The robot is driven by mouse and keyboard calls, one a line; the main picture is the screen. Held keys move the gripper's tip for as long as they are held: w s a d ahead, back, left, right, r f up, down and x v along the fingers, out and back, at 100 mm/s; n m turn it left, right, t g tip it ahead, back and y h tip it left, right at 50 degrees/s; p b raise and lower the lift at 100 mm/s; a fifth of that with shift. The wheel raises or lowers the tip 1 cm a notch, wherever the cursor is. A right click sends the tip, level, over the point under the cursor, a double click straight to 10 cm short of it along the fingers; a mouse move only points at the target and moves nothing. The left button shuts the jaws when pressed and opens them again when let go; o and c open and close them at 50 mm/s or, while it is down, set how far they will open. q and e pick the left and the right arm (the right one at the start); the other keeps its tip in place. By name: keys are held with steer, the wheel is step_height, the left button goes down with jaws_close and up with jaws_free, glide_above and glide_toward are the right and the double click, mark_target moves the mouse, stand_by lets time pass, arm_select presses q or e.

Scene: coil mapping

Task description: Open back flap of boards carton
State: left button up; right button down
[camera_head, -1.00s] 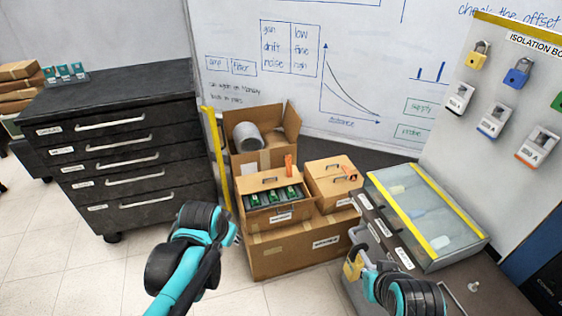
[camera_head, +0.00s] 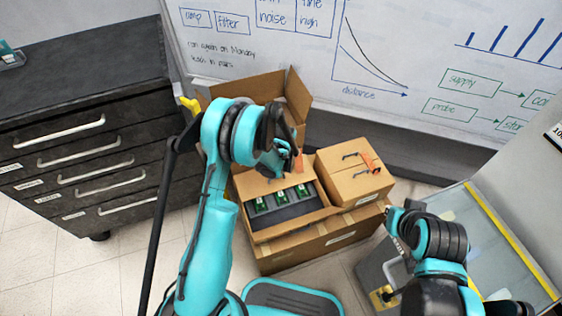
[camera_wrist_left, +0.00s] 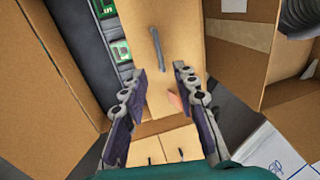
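The boards carton (camera_head: 275,232) holds green circuit boards (camera_head: 282,197) in its open front half. Its back flap (camera_head: 250,184) lies over the rear half, partly hidden by my left gripper. In the left wrist view the flap (camera_wrist_left: 172,75) has a dark bar handle (camera_wrist_left: 157,49), and the boards (camera_wrist_left: 121,50) show on the left. My left gripper (camera_head: 284,158) is above the back of the carton. Its fingers (camera_wrist_left: 158,80) are spread apart, with nothing held between them. My right gripper (camera_head: 393,218) is at the right of the cartons; its fingers are too small to read.
A closed carton (camera_head: 352,184) with handles and an orange piece stands right of the boards carton. Both sit on a larger carton (camera_head: 310,244). A tall open carton (camera_head: 296,98) is behind. Black drawers (camera_head: 85,150) stand left, and a glass-topped case (camera_head: 490,235) stands right.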

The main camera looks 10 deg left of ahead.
arm_select(q)
steer(key=b, duration=0.3)
glide_above(278, 181)
step_height(278, 181, down, 8)
steer(key=shift+s+r, duration=0.1)
steer(key=shift+r, duration=0.1)
jaws_close()
